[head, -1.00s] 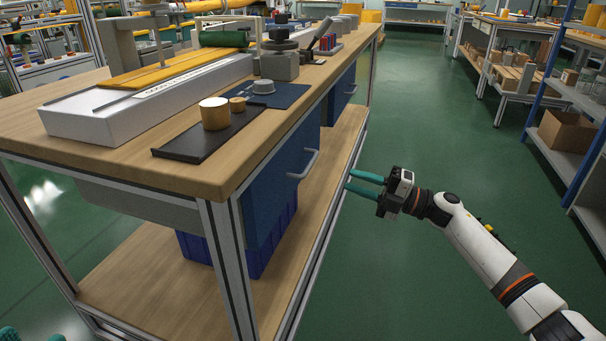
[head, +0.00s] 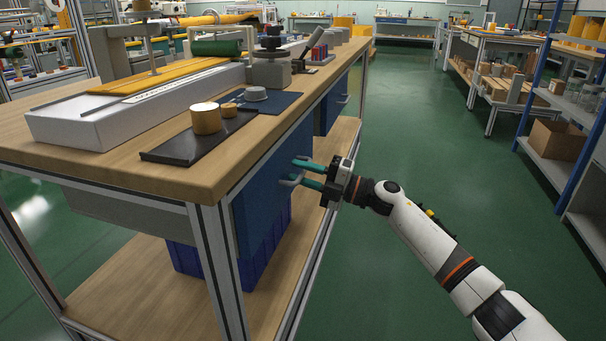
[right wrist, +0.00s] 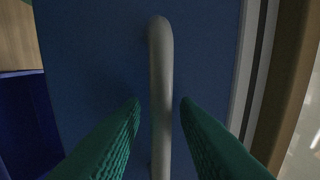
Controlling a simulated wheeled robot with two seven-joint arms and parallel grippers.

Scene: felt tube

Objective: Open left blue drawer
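The near blue drawer (head: 262,200) is under the workbench top on its right side, and its front looks flush with the bench frame. Its grey bar handle (right wrist: 161,95) runs upright through the middle of the right wrist view. My right gripper (head: 290,172) is at this handle with its teal fingers pointing at the drawer front. In the right wrist view the fingers (right wrist: 159,101) are open, one on each side of the handle, with a gap on both sides. My left gripper is out of view.
A second blue drawer (head: 337,108) sits farther along the bench. A blue bin (head: 183,258) stands on the lower shelf (head: 140,285). A black tray (head: 190,147) with cylinders lies on the top. The green floor (head: 400,140) to the right is clear.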

